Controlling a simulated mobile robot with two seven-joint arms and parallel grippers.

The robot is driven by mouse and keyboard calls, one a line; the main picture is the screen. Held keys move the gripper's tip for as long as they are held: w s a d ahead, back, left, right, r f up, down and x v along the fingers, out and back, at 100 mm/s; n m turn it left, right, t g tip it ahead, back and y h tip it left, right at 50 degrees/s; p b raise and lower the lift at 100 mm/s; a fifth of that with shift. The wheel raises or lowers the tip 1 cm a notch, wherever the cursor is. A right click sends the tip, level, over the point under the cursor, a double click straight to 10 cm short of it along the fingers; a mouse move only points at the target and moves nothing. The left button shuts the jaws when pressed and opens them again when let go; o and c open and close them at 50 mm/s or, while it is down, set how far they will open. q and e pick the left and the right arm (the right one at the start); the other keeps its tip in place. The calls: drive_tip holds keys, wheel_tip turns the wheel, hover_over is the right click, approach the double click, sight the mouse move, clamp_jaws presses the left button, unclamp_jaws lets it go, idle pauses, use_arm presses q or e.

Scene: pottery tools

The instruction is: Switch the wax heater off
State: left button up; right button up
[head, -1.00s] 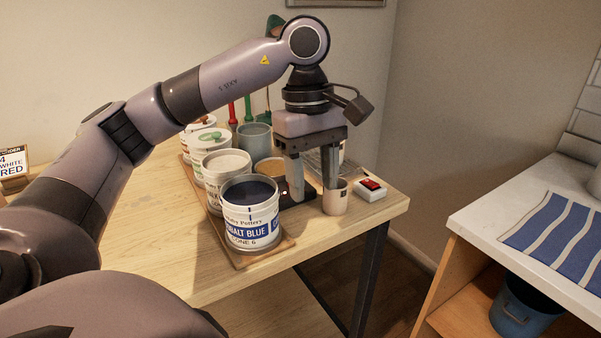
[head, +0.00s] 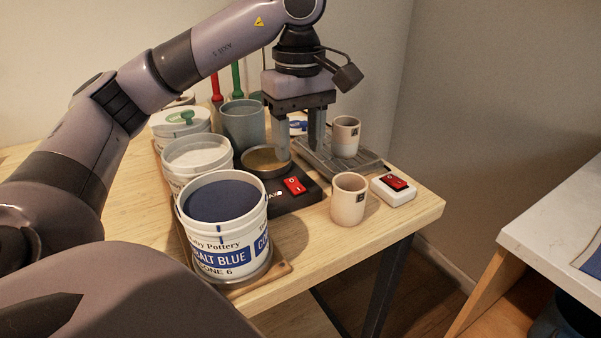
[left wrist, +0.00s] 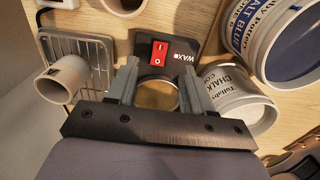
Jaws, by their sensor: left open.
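The wax heater (head: 290,203) is a black base with a round pan of tan wax (head: 265,159) and a red rocker switch (head: 294,186) at its front right. In the left wrist view the switch (left wrist: 159,53) shows I and O marks beside the WAX lettering; I cannot tell which side is pressed. My left gripper (head: 300,153) is open, pointing down over the heater's far right side. My right gripper is out of view.
A cream cup (head: 348,201) and a white box with another red switch (head: 393,191) stand right of the heater. Another cup (head: 345,137) stands on a wire rack (head: 360,165). The cobalt blue bucket (head: 222,232) and other buckets stand left. The table edge is close in front.

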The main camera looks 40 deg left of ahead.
sight(299, 190)
use_arm(q)
drive_tip(key=shift+f+b, duration=0.5)
drive_tip(key=shift+f, duration=3.05)
